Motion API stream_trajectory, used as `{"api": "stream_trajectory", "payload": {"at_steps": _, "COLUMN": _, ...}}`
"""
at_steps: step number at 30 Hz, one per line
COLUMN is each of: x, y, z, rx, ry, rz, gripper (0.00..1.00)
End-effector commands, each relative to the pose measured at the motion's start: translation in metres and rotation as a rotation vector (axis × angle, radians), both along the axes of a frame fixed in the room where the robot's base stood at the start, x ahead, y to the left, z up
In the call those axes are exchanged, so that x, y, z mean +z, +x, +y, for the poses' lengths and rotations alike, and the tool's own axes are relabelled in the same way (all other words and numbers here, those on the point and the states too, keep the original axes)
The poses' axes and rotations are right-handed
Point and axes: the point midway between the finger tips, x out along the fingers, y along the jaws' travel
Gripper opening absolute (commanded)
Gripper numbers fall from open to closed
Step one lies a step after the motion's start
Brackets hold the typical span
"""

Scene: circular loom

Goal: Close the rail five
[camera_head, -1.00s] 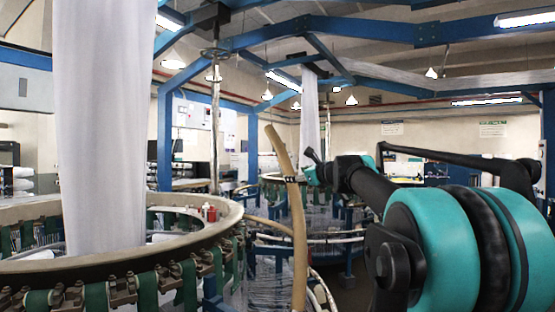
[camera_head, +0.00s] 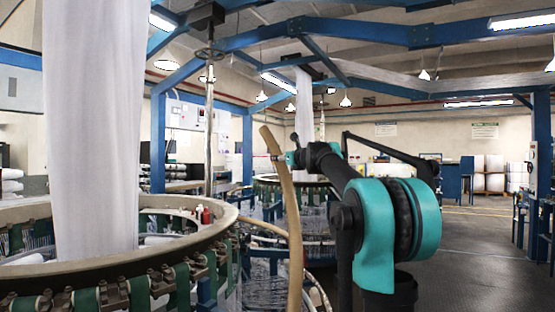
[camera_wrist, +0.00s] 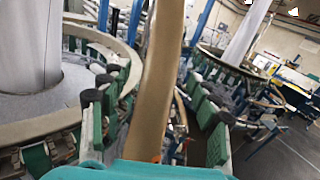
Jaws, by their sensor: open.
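The tan curved rail (camera_head: 294,215) stands upright in the middle of the head view, beside the near loom. It also crosses the wrist view (camera_wrist: 158,75) from top to bottom. My gripper (camera_head: 281,157) is at the upper part of this rail. In the wrist view its two green fingers with black tips stand apart on the left and right of the rail (camera_wrist: 155,108). The gripper is open; contact with the rail cannot be told. The rail's lower end is hidden. Which rail bears number five cannot be read.
The near circular loom (camera_head: 205,240) with a white fabric column (camera_head: 95,130) fills the left. A second loom (camera_head: 290,180) stands behind the rail. Blue posts (camera_head: 158,140) and overhead beams frame the hall. Open floor (camera_head: 480,245) lies at the right.

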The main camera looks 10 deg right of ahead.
Motion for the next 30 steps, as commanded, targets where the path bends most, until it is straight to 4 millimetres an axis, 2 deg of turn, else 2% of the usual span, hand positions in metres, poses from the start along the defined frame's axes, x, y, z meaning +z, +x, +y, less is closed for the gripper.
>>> {"api": "stream_trajectory", "payload": {"at_steps": 3, "x": 0.000, "y": 0.020, "z": 0.007, "rx": 0.001, "ry": 0.000, "rz": 0.000, "gripper": 0.61}}
{"api": "stream_trajectory", "payload": {"at_steps": 9, "x": 0.000, "y": 0.040, "z": 0.013, "rx": 0.001, "ry": 0.000, "rz": 0.000, "gripper": 0.61}}
{"api": "stream_trajectory", "payload": {"at_steps": 22, "x": 0.000, "y": 0.047, "z": 0.016, "rx": 0.000, "ry": -0.001, "rz": 0.000, "gripper": 0.61}}
{"api": "stream_trajectory", "payload": {"at_steps": 30, "x": 0.000, "y": 0.047, "z": 0.016, "rx": 0.000, "ry": -0.001, "rz": 0.000, "gripper": 0.29}}
